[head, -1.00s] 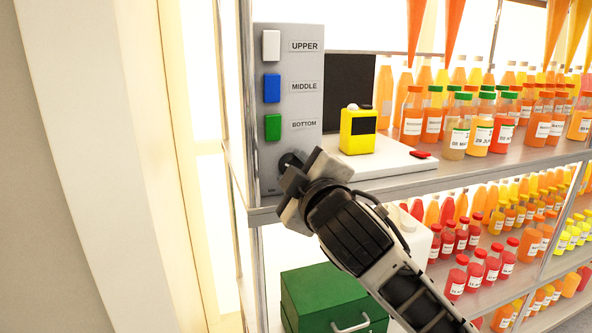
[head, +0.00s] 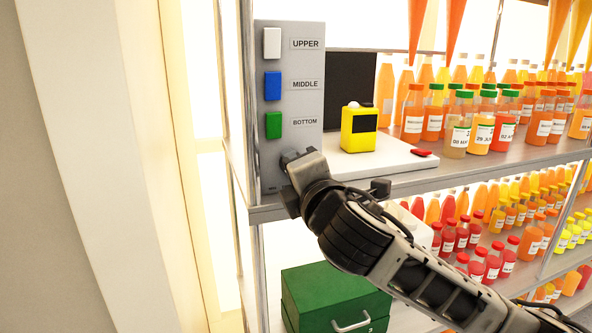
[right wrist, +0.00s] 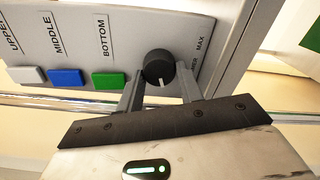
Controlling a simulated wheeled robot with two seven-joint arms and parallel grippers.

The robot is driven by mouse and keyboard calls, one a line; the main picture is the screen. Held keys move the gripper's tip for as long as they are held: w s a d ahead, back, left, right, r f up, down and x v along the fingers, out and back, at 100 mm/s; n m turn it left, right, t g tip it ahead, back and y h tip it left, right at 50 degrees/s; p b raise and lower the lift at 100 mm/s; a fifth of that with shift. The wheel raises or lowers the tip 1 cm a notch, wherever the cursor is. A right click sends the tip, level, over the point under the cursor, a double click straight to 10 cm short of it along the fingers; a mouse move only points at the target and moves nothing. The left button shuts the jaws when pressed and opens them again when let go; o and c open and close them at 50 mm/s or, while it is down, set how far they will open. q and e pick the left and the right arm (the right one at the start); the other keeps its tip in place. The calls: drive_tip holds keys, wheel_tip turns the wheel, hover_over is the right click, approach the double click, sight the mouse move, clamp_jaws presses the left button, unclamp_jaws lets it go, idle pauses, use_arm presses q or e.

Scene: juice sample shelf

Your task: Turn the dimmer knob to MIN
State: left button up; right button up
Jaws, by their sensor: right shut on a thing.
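The dimmer knob (right wrist: 159,66) is a round black knob at the low end of the grey switch panel (head: 301,70). In the right wrist view its white mark points toward the bottom of the picture, away from the word MAX. My right gripper (right wrist: 158,92) has one finger on each side of the knob and is shut on it. In the head view my right gripper (head: 289,175) covers the knob. Part of the lettering below the knob is hidden by a finger. My left gripper is not in view.
White, blue (head: 272,86) and green (head: 273,125) buttons sit above the knob. A yellow device (head: 358,128) stands on a white base (head: 385,160) to the right. Juice bottles (head: 459,125) fill the shelves. A green box (head: 335,300) is below.

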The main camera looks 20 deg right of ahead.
drive_tip(key=shift+n, duration=1.1)
drive_tip(key=o, duration=1)
drive_tip(key=shift+c, duration=0.2)
drive_tip(key=shift+f, duration=0.1)
